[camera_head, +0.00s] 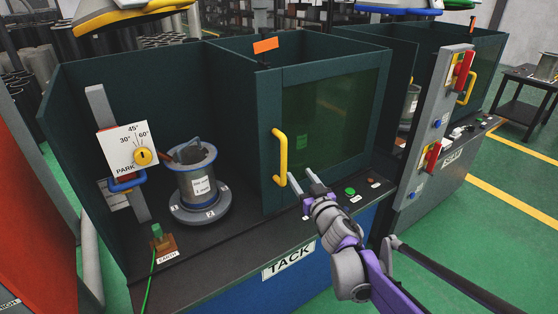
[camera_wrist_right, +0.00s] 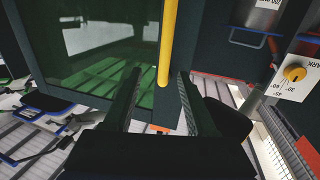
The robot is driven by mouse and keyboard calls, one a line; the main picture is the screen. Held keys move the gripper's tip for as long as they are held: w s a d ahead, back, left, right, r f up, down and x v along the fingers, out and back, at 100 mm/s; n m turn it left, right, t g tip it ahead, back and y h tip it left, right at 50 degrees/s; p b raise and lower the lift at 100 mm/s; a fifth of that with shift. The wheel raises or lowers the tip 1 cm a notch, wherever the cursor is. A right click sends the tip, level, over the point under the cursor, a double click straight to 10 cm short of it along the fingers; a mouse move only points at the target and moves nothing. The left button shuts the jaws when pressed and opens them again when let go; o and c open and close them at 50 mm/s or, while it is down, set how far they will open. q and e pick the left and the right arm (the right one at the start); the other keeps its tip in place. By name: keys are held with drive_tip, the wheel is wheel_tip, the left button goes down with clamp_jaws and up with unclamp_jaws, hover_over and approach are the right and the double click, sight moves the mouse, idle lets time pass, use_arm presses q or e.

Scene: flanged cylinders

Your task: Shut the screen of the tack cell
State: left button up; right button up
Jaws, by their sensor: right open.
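The tack cell's screen (camera_head: 330,120) is a dark frame with a green window and a yellow upright handle (camera_head: 281,158) on its left edge. It covers the right part of the cell front; the left part is open. My right gripper (camera_head: 303,176) is open, just right of the handle's lower end. In the right wrist view the handle (camera_wrist_right: 168,40) runs down between the two spread fingers (camera_wrist_right: 158,74); I cannot tell whether they touch it. The screen's window (camera_wrist_right: 90,50) fills the left of that view. My left gripper is not in view.
A flanged cylinder (camera_head: 197,185) stands on a turntable (camera_head: 200,208) in the open part. A dial panel (camera_head: 128,148) and a green-topped earth block (camera_head: 163,240) stand left of it. Buttons (camera_head: 350,191) line the front ledge. A post with red switches (camera_head: 432,140) stands at right.

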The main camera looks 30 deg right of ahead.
sight(285, 159)
drive_tip(key=shift+n+y, duration=0.3)
drive_tip(key=shift+y, duration=0.2)
drive_tip(key=w, duration=0.7)
drive_tip(key=w+d, duration=0.1)
drive_tip(key=w, duration=0.3)
drive_tip(key=shift+w+f+p, duration=0.1)
drive_tip(key=shift+w+p, duration=0.25)
clamp_jaws()
idle(0.5)
